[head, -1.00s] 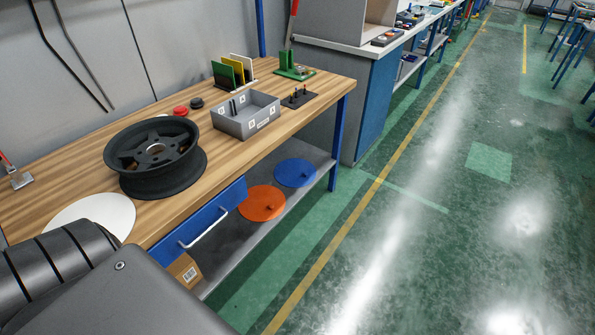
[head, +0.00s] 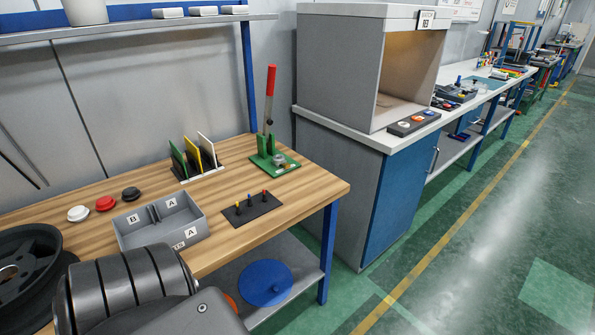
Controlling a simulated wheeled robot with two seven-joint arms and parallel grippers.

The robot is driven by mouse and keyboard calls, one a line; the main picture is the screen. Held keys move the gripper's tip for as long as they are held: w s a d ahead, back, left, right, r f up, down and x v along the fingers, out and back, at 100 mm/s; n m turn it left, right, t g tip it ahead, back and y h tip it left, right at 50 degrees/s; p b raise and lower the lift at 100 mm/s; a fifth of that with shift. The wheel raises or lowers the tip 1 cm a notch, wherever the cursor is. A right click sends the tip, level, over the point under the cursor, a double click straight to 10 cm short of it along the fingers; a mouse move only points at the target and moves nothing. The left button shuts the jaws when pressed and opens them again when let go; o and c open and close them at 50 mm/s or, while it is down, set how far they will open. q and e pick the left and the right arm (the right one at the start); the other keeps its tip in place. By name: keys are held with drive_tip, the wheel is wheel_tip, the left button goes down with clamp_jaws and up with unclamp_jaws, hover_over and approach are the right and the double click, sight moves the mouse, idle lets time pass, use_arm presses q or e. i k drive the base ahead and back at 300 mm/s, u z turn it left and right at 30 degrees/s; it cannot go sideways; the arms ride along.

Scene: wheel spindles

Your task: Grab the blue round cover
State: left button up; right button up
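That arm fills the lower left of the head view. Neither gripper is in the frame.
The wooden bench (head: 310,187) holds a grey bin (head: 130,244), a black wheel (head: 25,262), a peg plate (head: 251,208) and a green lever press (head: 275,163). A blue leg (head: 328,252) stands right of the cover. Green floor to the right is clear.

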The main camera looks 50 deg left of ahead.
sight(265, 281)
drive_tip(key=i, duration=1.35)
drive_tip(key=u, duration=1.4)
